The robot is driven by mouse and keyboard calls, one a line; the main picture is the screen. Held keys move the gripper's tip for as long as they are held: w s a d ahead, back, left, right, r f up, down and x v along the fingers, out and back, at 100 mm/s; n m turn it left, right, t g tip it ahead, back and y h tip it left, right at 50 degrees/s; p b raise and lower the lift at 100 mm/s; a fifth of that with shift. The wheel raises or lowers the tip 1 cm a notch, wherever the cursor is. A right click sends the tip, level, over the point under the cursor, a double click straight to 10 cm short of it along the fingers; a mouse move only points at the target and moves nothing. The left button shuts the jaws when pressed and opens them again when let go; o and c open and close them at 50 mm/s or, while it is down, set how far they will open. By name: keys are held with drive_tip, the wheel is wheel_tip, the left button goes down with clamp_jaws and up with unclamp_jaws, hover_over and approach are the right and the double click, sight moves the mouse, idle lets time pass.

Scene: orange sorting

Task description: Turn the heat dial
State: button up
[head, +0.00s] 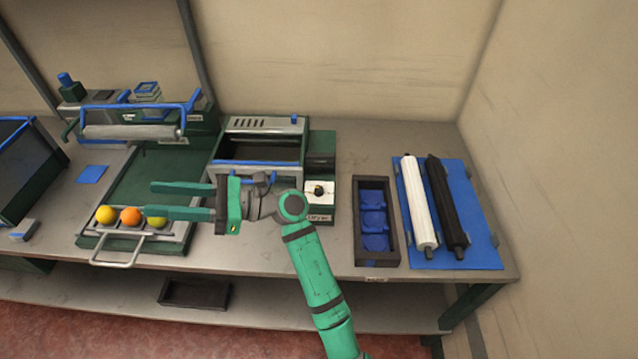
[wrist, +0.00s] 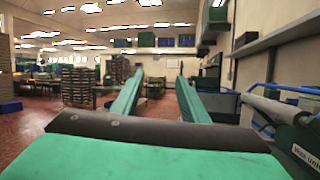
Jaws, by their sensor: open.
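The heat dial (head: 319,188) is a small dark knob on a white square plate, on the front of the green dryer unit (head: 321,150) right of the middle in the head view. My gripper (head: 152,200) is open and empty, its green fingers apart and pointing left, well to the left of the dial. My wrist and forearm are just left of and below the dial. In the wrist view my gripper (wrist: 154,85) shows two spread fingers with nothing between them, facing the room. The dial is not visible in the wrist view.
A tray (head: 125,240) with several fruits lies left, close to my fingers. A black box with blue cups (head: 357,222) stands right of the dial. White and black rollers lie on a blue mat (head: 474,254) at far right. A blue-handled roller machine (head: 130,130) stands back left.

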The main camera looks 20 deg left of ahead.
drive_tip(key=w+f+n+t+h, duration=0.2)
drive_tip(key=w+f+n+h, duration=0.25)
drive_tip(key=f+h, duration=0.2)
drive_tip(key=n+t+h, duration=0.3)
drive_tip(key=t+h, duration=0.6)
drive_tip(key=h, duration=0.4)
hover_over(319, 188)
drive_tip(key=shift+y, duration=0.25)
wheel_tip(319, 188, down, 10)
drive_tip(key=shift+w+f, duration=0.1)
drive_tip(key=shift+f, duration=0.15)
drive_tip(key=shift+a, duration=0.1)
clamp_jaws()
